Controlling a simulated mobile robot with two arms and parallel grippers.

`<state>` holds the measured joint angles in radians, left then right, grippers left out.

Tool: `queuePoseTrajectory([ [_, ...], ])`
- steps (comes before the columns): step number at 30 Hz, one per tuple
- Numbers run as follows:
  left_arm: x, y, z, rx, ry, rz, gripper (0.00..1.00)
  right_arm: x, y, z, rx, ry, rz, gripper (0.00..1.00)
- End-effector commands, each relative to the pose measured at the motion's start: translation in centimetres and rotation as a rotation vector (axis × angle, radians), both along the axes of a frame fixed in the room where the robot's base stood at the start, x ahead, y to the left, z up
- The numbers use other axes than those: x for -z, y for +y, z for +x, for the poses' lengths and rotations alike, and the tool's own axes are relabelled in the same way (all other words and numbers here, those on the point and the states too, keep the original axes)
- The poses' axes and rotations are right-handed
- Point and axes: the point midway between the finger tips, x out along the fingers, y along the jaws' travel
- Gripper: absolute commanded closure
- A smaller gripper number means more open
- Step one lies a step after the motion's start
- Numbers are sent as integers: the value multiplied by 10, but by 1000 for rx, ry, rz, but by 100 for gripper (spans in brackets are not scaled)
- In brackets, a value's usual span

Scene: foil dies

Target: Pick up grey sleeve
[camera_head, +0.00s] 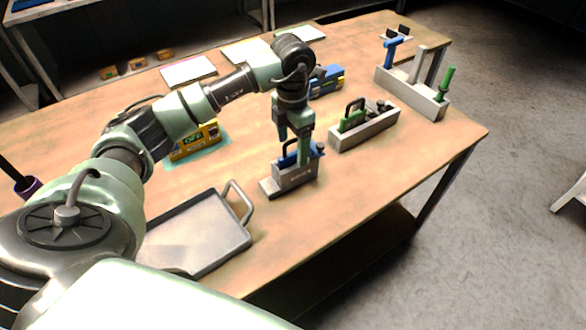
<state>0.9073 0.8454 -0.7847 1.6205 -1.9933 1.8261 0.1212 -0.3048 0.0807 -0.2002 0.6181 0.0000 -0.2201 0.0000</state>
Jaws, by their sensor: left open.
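A grey upright piece (418,63), which looks like the grey sleeve, stands in the light grey rack (436,106) at the right rear of the table. It is between a blue piece (390,54) and a green piece (446,84). My left gripper (301,150) is open and points down over a grey block with a blue handle (292,177), well short of the rack. The gripper partly hides that block; whether its fingers touch the handle I cannot tell. My right gripper is out of view.
A grey holder with a green handle (364,131) stands between my left gripper and the rack. A grey tray (194,240) lies at the front. Yellow (196,143) and blue (327,83) boxes and white sheets (188,71) lie behind. The table's right front corner is clear.

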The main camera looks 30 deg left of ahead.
Motion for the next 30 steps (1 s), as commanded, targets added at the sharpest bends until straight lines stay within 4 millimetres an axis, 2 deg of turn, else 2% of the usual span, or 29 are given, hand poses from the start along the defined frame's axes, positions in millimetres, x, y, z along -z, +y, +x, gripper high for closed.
queuePoseTrajectory([
  [9, 38, 1, 5, -1, 5, -1, 24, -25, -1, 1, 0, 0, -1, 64],
  [13, 57, 1, 5, 0, 4, -1, 24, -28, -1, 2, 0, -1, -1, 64],
  [22, 64, 1, 6, 1, 0, 0, 24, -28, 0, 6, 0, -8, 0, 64],
  [23, 64, 1, 6, 1, 0, 0, 29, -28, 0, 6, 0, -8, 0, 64],
  [30, 64, 1, 6, 1, -1, 0, 96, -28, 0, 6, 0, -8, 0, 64],
])
